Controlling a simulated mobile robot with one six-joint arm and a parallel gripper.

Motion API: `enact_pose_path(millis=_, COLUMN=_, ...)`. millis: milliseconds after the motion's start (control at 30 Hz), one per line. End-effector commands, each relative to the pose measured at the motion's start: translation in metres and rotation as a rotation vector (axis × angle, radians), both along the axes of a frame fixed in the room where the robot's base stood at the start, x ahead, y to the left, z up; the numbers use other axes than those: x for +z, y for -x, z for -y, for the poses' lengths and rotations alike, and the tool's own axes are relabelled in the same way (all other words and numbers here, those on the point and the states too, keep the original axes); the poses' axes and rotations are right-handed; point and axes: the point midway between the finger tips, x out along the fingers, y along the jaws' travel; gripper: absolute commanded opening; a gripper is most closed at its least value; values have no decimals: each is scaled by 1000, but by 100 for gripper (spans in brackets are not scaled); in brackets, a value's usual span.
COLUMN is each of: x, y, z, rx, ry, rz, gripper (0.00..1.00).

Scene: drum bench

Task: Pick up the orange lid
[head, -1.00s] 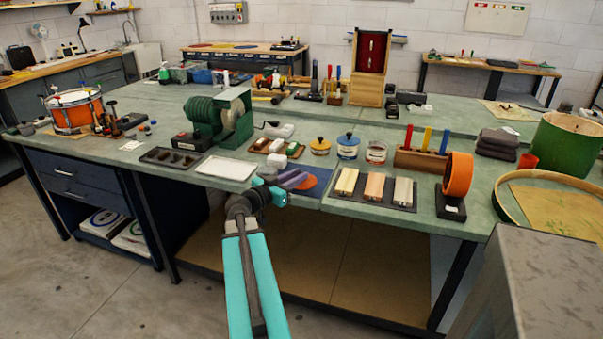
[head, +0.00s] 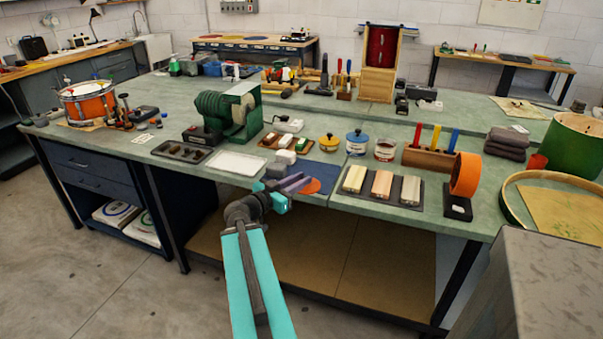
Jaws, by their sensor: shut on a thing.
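The orange lid (head: 312,187) is a flat orange disc at the tips of my gripper (head: 297,184), in front of the near edge of a dark blue mat (head: 325,172). My gripper reaches in from below at the bench's front edge. Its purple-grey fingers are shut on the lid's left side and hide that part of it. How far the lid is above the bench is hard to tell from this view.
A board with wooden blocks (head: 381,185) lies to the right. An orange ring (head: 466,174) stands farther right.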

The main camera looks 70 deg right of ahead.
Motion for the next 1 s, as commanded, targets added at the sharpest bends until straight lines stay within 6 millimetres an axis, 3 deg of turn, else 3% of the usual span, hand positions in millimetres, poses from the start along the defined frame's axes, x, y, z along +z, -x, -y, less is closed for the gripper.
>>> enact_pose_path(millis=1000, x=6, y=3, z=-19, rx=4, ry=0, rz=-2, gripper=0)
